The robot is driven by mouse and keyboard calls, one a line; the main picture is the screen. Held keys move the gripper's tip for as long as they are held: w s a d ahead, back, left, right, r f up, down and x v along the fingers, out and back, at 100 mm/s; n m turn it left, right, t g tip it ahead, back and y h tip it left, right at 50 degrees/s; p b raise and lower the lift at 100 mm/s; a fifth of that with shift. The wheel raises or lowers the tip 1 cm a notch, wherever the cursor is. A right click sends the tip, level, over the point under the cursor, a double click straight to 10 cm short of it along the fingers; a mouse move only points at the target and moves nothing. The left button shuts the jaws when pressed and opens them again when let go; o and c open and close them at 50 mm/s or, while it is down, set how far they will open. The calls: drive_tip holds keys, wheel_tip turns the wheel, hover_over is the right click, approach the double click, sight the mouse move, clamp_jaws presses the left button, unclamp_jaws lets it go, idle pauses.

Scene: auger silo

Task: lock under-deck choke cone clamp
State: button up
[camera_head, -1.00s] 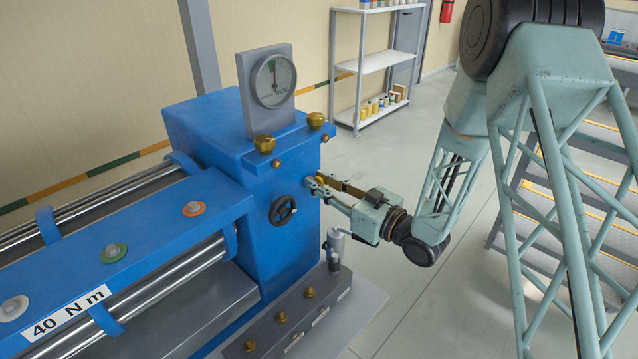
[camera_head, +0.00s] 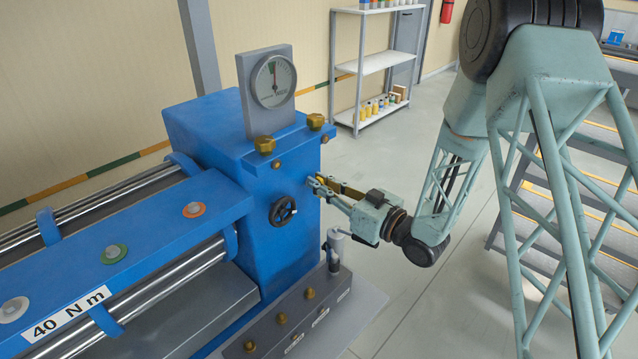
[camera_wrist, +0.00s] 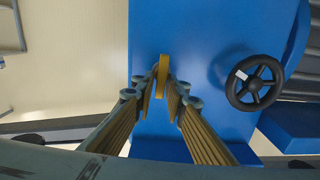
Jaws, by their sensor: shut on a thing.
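A blue machine block (camera_head: 240,165) stands in the middle of the head view, with a dial gauge (camera_head: 273,80) on top. My gripper (camera_head: 316,186) reaches its right-hand face from the right. In the wrist view my gripper (camera_wrist: 164,90) has its fingertips closed on a narrow yellow-brass part (camera_wrist: 163,68) that stands out edge-on from the blue face. Most of this part's lower end is hidden between the fingers. I cannot tell whether it is the choke cone clamp, and no label on it is readable.
A black handwheel (camera_head: 283,211) sits on the block close to my gripper; it also shows in the wrist view (camera_wrist: 254,82). Open floor lies behind the arm.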

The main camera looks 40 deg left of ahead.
drive_tip(key=m, duration=0.2)
drive_tip(key=m+p, duration=0.1)
drive_tip(key=shift+w+m, duration=0.25)
drive_tip(key=shift+m, duration=0.15)
drive_tip(key=shift+w+d+f+m+p, duration=0.25)
drive_tip(key=shift+m+p, duration=0.65)
drive_tip(key=shift+m, duration=1.35)
drive_tip(key=shift+w+a+f+m+p, duration=0.2)
drive_tip(key=shift+m+p, duration=0.7)
drive_tip(key=shift+m, duration=1.4)
drive_tip(key=shift+d+f+m+p, duration=0.1)
drive_tip(key=shift+f+m+p, duration=0.55)
drive_tip(key=shift+m, duration=1.6)
drive_tip(key=shift+r, duration=0.25)
drive_tip(key=o, duration=0.6)
